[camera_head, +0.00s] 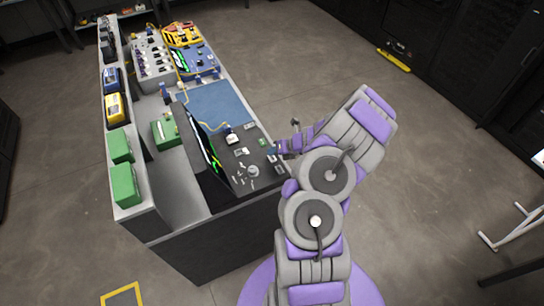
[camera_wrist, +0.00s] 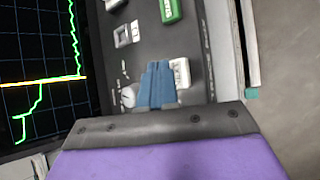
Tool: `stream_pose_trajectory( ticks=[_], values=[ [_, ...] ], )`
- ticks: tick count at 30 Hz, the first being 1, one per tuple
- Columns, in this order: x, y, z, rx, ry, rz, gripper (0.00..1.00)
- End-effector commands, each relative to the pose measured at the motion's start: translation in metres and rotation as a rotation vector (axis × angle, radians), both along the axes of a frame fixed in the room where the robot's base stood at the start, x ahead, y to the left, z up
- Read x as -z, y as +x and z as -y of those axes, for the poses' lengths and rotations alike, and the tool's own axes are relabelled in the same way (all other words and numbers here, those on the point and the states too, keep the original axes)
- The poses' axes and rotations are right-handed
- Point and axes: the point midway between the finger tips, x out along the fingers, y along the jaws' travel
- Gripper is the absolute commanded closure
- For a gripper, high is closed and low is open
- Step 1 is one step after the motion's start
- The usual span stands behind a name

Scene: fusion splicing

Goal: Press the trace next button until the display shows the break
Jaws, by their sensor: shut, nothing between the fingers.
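The display (camera_wrist: 38,70) fills the left of the wrist view, with a green trace on a dark grid and a bright yellow line crossing it at a step. In the head view the display (camera_head: 205,148) is seen at a steep angle. My gripper (camera_wrist: 160,66) is shut and empty, its blue fingers over the dark control panel (camera_wrist: 150,52). A white button (camera_wrist: 183,72) is just right of the fingertips, partly hidden by them; I cannot tell whether they touch. The labels are too blurred to tell which button is trace next. The gripper (camera_head: 277,150) is at the panel's right edge in the head view.
A green button (camera_wrist: 171,10), a pale square button (camera_wrist: 126,34) and a round knob (camera_wrist: 130,95) are close by. In the head view a blue mat (camera_head: 219,104) lies behind the panel, and green boxes (camera_head: 124,184) stand on the left shelf.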

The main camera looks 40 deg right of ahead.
Motion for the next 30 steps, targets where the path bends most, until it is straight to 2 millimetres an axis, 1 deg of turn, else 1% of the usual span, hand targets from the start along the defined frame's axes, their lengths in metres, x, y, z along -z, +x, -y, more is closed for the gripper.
stream_pose_trajectory(
  ticks=[4, 7, 22, 25, 30],
  values=[
    [-0.002, 0.0, 0.0, 0.0, 0.0, 0.0, 1.0],
    [-0.007, 0.0, 0.0, 0.0, 0.0, 0.0, 1.0],
    [-0.049, 0.0, 0.0, 0.0, 0.0, 0.0, 1.0],
    [-0.052, 0.0, 0.0, 0.001, -0.001, 0.0, 1.0],
    [-0.05, 0.0, 0.0, 0.001, -0.001, 0.0, 1.0]
  ],
)
